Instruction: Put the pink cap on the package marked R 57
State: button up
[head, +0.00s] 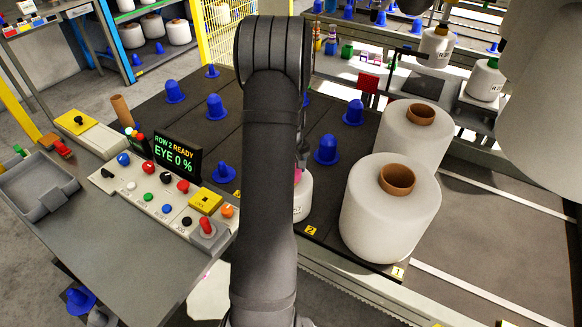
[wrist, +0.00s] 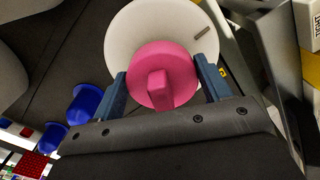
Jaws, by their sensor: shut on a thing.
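My gripper (wrist: 163,92) is shut on the pink cap (wrist: 165,62), with one blue-grey finger on each side of it in the wrist view. The cap is round with a raised block in its middle. It lies over the top of a white package (wrist: 122,28); I cannot tell whether it is seated or just above. In the head view my arm hides most of this. A sliver of the pink cap (head: 297,175) and the side of the white package (head: 302,196) show right of the arm. The package's label is partly hidden, with only its end readable.
Two large white bobbins (head: 375,222) stand to the right on the dark table. Blue pegs (head: 326,150) stand around it. A control panel (head: 165,195) with buttons and a display (head: 176,158) reading "ROW 2 READY EYE 0 %" is at the left. Other white packages (head: 486,80) stand behind at right.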

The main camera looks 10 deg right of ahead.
jog(key=shift+f, duration=0.35)
jog(key=shift+f, duration=0.35)
jog(key=o, duration=1)
jog(key=shift+o, duration=0.2)
jog(key=shift+r, duration=0.1)
notch_tip(320, 180, up, 17)
jog(key=shift+r, duration=0.2)
jog(key=shift+f, duration=0.15)
notch_tip(320, 180, down, 17)
jog(key=shift+f, duration=0.1)
